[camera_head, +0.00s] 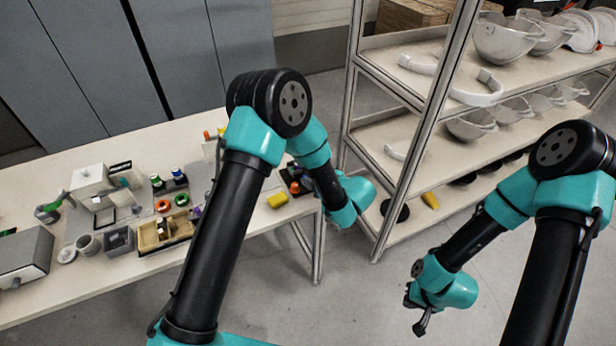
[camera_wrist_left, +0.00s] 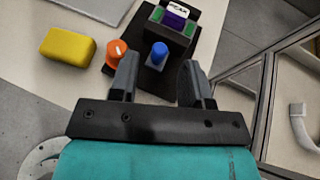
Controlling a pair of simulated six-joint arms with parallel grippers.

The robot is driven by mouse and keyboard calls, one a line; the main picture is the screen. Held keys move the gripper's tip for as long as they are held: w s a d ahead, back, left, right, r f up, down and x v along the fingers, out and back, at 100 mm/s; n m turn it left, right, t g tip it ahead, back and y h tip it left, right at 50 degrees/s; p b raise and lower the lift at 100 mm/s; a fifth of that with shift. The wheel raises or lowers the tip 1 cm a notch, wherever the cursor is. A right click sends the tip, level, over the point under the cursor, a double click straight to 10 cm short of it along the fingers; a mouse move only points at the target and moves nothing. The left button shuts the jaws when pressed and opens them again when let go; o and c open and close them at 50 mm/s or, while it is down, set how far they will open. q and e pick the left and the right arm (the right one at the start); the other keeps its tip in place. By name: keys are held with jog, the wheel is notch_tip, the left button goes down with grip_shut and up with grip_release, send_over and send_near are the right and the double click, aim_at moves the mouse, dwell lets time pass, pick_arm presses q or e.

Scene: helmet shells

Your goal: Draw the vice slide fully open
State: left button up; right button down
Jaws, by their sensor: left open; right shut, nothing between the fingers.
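What looks like the vice is a black fixture (camera_wrist_left: 183,50) at the table's right end, with green pads around a purple block (camera_wrist_left: 174,18) whose white label seems to read "PEAK". A blue knob (camera_wrist_left: 159,53) stands on its near part, and an orange knob (camera_wrist_left: 116,50) is beside it on the left. I cannot tell how far the slide is out. My left gripper (camera_wrist_left: 157,66) is open, its fingers either side of the blue knob in the picture; contact is not clear. My right gripper (camera_head: 420,318) is shut and empty, hanging over the floor away from the table.
A yellow block (camera_head: 277,200) lies near the table's front edge, left of the fixture. A wooden tray (camera_head: 148,238), grey bins and small machines crowd the table's left. A shelf rack (camera_head: 400,225) with helmet shells (camera_head: 503,40) stands close on the right, across a narrow gap.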

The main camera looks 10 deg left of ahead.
pick_arm(q)
jog(key=shift+x, duration=1.55)
grip_shut()
